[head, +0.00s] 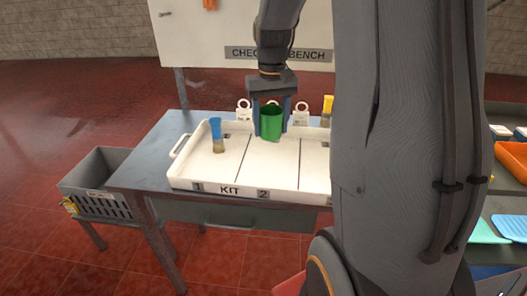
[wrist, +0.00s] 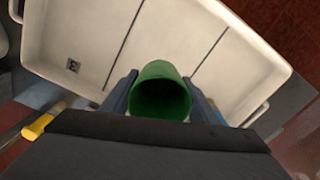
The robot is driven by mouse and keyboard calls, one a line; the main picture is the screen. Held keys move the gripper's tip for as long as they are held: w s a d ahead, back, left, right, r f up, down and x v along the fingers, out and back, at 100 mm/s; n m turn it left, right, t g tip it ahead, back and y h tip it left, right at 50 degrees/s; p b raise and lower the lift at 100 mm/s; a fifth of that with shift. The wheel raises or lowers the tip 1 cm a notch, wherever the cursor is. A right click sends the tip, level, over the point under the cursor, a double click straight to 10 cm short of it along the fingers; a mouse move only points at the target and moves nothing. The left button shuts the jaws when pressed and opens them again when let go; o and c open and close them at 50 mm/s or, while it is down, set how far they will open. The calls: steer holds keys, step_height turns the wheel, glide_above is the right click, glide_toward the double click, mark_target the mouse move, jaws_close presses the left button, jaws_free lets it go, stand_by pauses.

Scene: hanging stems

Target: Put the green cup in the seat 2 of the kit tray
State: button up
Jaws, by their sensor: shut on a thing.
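My gripper (head: 271,112) points down and is shut on the green cup (head: 270,128), one finger on each side of it. In the wrist view the cup (wrist: 160,92) shows its round open mouth between the fingers. The cup looks upright in the head view. I cannot tell the gap beneath the cup. My arm hides the tray's right end.
A blue-topped item (head: 217,133) stands in seat 1. A yellow-topped item (head: 328,106) and white ringed tags (head: 301,112) are at the tray's back. A grey bin (head: 98,180) stands left of the bench. Coloured items lie on a shelf at right.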

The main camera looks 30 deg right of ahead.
step_height(320, 180, down, 10)
steer(key=shift+d+r+p, duration=0.15)
steer(key=shift+r+p, duration=0.05)
steer(key=shift+p, duration=0.7)
steer(key=shift+f, duration=0.1)
steer(key=o, duration=1)
steer(key=shift+o, duration=0.3)
step_height(320, 180, up, 12)
steer(key=shift+s+r+b, duration=0.1)
steer(key=shift+r+b, duration=0.05)
steer(key=shift+b, duration=1.05)
